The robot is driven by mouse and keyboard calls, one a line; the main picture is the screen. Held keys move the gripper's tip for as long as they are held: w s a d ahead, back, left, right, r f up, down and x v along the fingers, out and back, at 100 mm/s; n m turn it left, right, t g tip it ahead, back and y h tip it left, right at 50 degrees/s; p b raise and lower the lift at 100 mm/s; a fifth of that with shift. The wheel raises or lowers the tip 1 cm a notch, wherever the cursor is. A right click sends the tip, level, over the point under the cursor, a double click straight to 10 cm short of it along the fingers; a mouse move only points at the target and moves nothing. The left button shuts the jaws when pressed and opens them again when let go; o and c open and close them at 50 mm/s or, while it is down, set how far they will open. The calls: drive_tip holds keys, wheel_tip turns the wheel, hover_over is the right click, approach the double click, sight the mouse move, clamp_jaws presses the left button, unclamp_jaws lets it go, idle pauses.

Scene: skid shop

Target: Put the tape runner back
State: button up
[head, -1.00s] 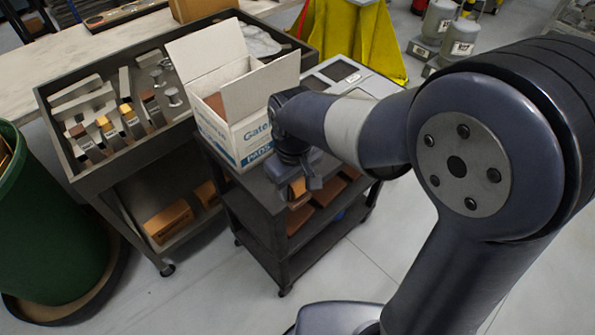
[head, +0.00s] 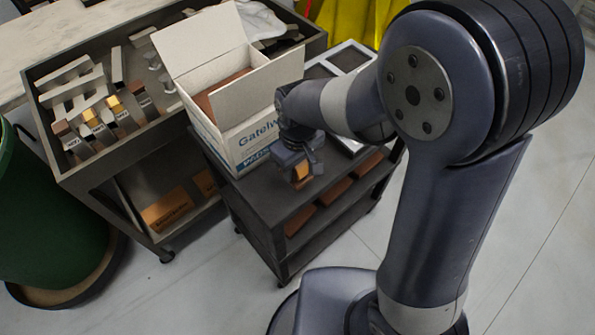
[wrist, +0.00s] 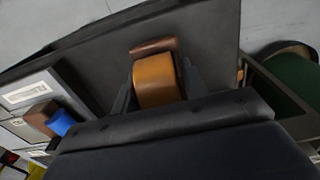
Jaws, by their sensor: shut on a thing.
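My gripper (head: 301,172) is over the top of the small dark cart (head: 262,196), in front of the white box's right corner. It is shut on the tape runner, an orange piece with a brown end. The tape runner shows below the jaws in the head view (head: 301,174) and between the fingers in the wrist view (wrist: 155,80). In the wrist view the dark, bare cart top (wrist: 95,60) lies behind it. I cannot tell whether the tape runner touches the cart top.
An open white box (head: 246,138) stands on the cart beside my gripper. A grey compartment tray (head: 352,146) lies behind my arm. In the wrist view a blue piece (wrist: 62,122) sits at left. A larger tool cart (head: 95,165) and green bin (head: 50,215) stand left.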

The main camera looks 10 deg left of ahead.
sight(297, 175)
drive_tip(key=shift+f, duration=1.75)
drive_tip(key=shift+f, duration=0.2)
drive_tip(key=o, duration=1.2)
wheel_tip(297, 175, up, 12)
drive_tip(key=shift+s+d+r, duration=0.1)
drive_tip(key=shift+d+r, duration=0.05)
drive_tip(key=shift+r, duration=0.1)
